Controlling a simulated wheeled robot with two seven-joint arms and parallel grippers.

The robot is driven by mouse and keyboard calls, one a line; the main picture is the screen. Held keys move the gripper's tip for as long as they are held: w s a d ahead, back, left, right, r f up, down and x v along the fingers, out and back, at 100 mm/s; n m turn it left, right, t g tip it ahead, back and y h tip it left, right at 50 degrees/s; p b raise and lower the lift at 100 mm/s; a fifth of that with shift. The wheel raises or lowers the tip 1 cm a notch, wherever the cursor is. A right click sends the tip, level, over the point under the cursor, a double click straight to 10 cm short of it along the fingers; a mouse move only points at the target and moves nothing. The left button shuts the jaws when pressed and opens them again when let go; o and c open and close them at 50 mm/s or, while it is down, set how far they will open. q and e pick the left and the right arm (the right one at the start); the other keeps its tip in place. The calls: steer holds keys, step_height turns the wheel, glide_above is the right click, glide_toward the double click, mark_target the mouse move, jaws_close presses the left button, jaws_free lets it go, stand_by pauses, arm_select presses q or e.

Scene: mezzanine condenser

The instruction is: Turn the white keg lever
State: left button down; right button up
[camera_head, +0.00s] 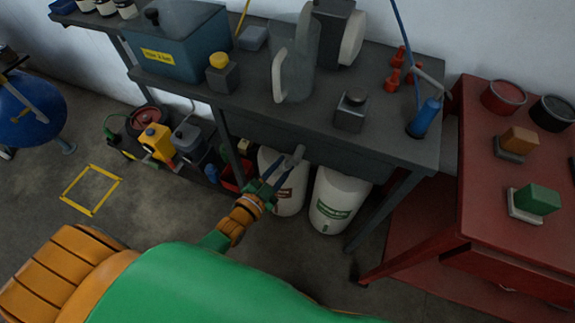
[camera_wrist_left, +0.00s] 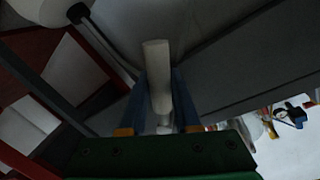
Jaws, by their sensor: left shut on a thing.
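The white lever (camera_head: 295,157) is a pale bar sticking out under the dark bench, above a white keg (camera_head: 291,195). My left gripper (camera_head: 273,173) reaches in under the bench front and is shut on this lever. In the left wrist view the lever (camera_wrist_left: 156,72) stands between the two blue fingers of the gripper (camera_wrist_left: 168,105). The fingers hide part of the lever and the keg's upper left. My right gripper is out of view.
A second white keg (camera_head: 338,201) with a green label stands to the right. The bench (camera_head: 215,98) overhangs both, with a leg (camera_head: 378,205) at the right. A red table (camera_head: 480,175) stands further right. Jugs and pumps (camera_head: 158,143) crowd the left. Floor in front is partly free.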

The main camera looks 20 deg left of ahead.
arm_select(q)
steer(key=shift+a+r+m+y+p, duration=0.2)
steer(key=shift+a+r+m+p, duration=0.2)
steer(key=shift+m+p, duration=0.25)
steer(key=shift+a+r+m+y+p, duration=0.25)
steer(key=shift+a+m+p, duration=0.15)
steer(key=shift+m, duration=0.45)
steer(key=c, duration=0.6)
jaws_free()
steer(key=s, duration=0.4)
steer(key=s+a+r+p, duration=0.1)
steer(key=s, duration=0.2)
steer(key=shift+w, duration=0.1)
